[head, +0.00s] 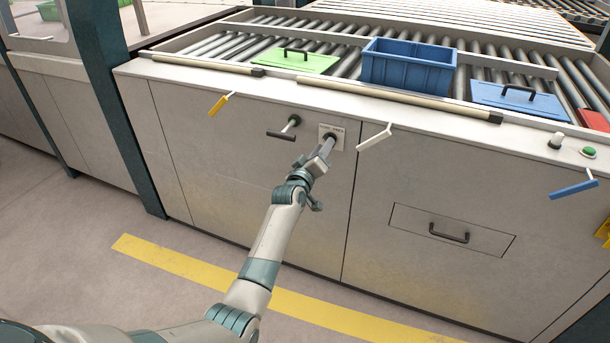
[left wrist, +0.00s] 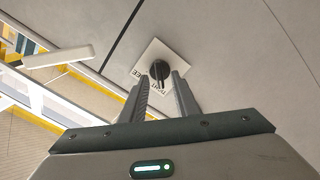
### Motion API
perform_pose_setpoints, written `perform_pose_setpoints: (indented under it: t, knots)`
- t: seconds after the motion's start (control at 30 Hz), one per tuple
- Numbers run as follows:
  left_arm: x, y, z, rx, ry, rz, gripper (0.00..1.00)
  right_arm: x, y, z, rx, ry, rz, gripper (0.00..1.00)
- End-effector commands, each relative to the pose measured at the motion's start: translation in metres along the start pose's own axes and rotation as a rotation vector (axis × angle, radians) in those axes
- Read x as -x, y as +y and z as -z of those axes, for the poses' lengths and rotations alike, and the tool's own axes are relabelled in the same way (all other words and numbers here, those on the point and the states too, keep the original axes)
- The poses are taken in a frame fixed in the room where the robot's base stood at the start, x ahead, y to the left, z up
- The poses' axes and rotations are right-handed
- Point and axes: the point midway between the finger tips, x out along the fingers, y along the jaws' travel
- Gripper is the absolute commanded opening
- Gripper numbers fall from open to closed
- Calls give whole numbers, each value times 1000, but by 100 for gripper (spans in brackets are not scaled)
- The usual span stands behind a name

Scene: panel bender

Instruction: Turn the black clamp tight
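The black clamp (head: 332,140) is a small dark knob on a square white plate on the machine's front. In the left wrist view the clamp (left wrist: 159,70) has a narrow bar, and the plate (left wrist: 170,51) carries partly hidden lettering. My left gripper (head: 326,150) reaches up to the clamp from below in the head view. In the left wrist view its two fingers (left wrist: 161,78) stand apart, one on each side of the clamp, with a gap showing between them. Whether they touch the clamp is unclear. My right gripper is not in view.
A black-handled lever (head: 281,135) sticks out left of the plate, a white lever (head: 375,137) close on its right. A yellow lever (head: 219,104) and a blue lever (head: 574,189) are farther off. A blue crate (head: 408,68) and a green lid (head: 296,61) rest on rollers above.

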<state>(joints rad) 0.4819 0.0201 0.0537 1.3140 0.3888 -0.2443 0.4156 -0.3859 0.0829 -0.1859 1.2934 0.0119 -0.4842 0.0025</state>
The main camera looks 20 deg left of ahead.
Motion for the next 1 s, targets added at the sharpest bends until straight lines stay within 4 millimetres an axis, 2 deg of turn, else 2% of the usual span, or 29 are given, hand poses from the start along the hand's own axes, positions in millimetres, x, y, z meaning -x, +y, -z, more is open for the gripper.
perform_pose_setpoints:
  t: [0.7, 0.83, 1.0]
  knots:
    - [122, -1, -1, 0, -1, 2, 28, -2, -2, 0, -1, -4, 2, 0]
    - [139, -1, -1, 1, -1, 1, 28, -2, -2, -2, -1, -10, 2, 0]
    - [151, -1, -1, 1, -1, 1, 28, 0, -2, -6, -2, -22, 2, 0]
